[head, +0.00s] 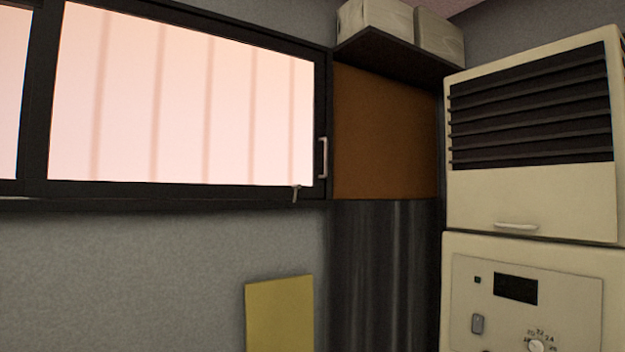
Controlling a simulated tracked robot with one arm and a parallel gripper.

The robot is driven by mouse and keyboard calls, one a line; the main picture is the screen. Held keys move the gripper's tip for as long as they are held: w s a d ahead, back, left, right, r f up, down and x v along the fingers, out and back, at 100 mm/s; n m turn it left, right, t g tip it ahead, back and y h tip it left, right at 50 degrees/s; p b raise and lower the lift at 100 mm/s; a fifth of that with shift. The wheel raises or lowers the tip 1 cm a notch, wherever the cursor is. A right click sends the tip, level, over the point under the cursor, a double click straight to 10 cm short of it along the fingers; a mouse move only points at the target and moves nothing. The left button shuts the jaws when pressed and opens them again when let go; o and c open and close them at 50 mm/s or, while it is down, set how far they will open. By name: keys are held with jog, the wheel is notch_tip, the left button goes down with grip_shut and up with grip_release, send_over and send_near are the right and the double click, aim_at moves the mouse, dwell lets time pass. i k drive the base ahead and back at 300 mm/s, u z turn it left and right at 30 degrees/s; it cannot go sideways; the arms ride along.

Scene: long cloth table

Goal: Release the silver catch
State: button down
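A small silver catch (296,192) sits at the lower right of the dark window frame (190,192), its short lever hanging down over the sill. A pale silver vertical handle (322,158) is on the frame's right upright, just above and to the right of the catch. The window pane (180,95) is bright and pinkish, with faint vertical bars behind it. It looks closed against the frame, though I cannot tell if it is latched. My gripper is not in view.
A cream cabinet unit (530,200) with dark louvres, a handle and a dial panel stands at the right. A dark shelf (400,52) with pale boxes (375,20) is above a brown panel (385,135). A yellow sheet (280,315) is against the grey wall below.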

aim_at(294, 186)
jog(key=z, duration=0.05)
jog(key=k, duration=0.15)
jog(key=z, duration=0.45)
jog(key=i, duration=2.3)
jog(key=u, duration=0.4)
